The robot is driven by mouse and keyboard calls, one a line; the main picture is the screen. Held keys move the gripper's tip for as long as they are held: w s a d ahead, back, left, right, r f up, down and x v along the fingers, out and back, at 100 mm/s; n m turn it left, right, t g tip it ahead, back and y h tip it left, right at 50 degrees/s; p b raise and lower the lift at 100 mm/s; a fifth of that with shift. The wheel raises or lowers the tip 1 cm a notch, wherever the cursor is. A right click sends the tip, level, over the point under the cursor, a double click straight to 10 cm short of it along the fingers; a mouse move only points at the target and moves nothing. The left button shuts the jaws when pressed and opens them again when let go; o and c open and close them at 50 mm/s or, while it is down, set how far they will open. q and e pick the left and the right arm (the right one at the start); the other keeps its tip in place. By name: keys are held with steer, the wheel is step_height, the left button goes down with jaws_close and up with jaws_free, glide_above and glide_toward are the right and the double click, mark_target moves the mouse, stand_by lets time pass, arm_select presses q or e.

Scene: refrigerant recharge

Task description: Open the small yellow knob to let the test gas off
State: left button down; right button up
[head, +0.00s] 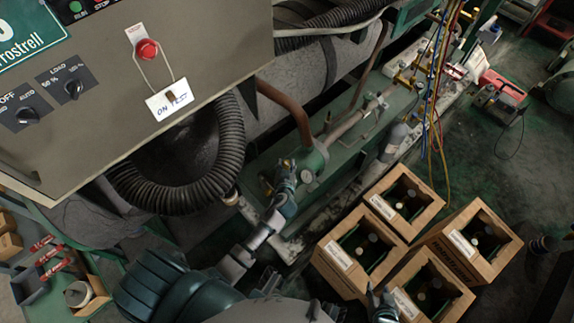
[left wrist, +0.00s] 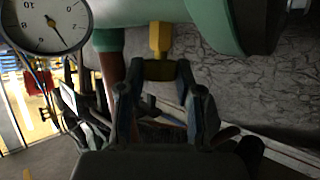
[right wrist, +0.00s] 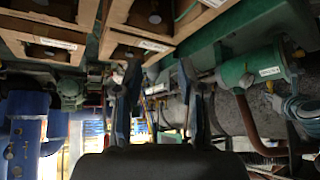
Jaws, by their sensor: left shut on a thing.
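The small yellow knob (left wrist: 158,40) sits under a green pipe body in the left wrist view. Its darker cross-piece (left wrist: 158,70) lies between my left fingertips, and my left gripper (left wrist: 160,82) is shut on it. In the head view my left gripper (head: 284,178) is at the green valve assembly, where it partly hides the knob. A round white gauge (left wrist: 46,22) is beside it, its needle off to the lower right. My right gripper (head: 380,300) is low in the head view, by the crates. In the right wrist view its fingers (right wrist: 157,78) are apart with nothing between them.
Several wooden crates with bottles (head: 405,200) stand right of the valve. A control cabinet (head: 140,70) with a red button overhangs at upper left. A thick black hose (head: 232,140) curves below it. Coloured hoses (head: 437,100) hang at upper right.

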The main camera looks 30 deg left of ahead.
arm_select(q)
steer(key=shift+d+f+n+g+y+b, duration=0.1)
steer(key=shift+f+n+g+y+b, duration=0.2)
steer(key=shift+n+y+b, duration=0.6)
steer(key=shift+w+d+g+b, duration=0.1)
steer(key=shift+g+b, duration=0.2)
steer(key=shift+b, duration=0.6)
steer(key=n+g+y+b, duration=0.1)
steer(key=n+y+b, duration=0.1)
steer(key=b, duration=0.1)
steer(key=shift+r+n+g, duration=0.25)
steer(key=shift+n+g, duration=0.05)
steer(key=shift+g, duration=0.1)
steer(key=shift+r, duration=0.1)
arm_select(e)
steer(key=w+a+r+t+y, duration=0.1)
steer(key=w+a+r+t, duration=0.1)
steer(key=w+r+t, duration=0.2)
steer(key=w+a+r+t+y, duration=0.2)
steer(key=w+r+t, duration=0.3)
steer(key=r+t, duration=0.4)
steer(key=shift+a+r+y, duration=0.3)
steer(key=shift+a+r, duration=0.15)
steer(key=shift+r, duration=0.1)
arm_select(q)
steer(key=shift+w, duration=0.1)
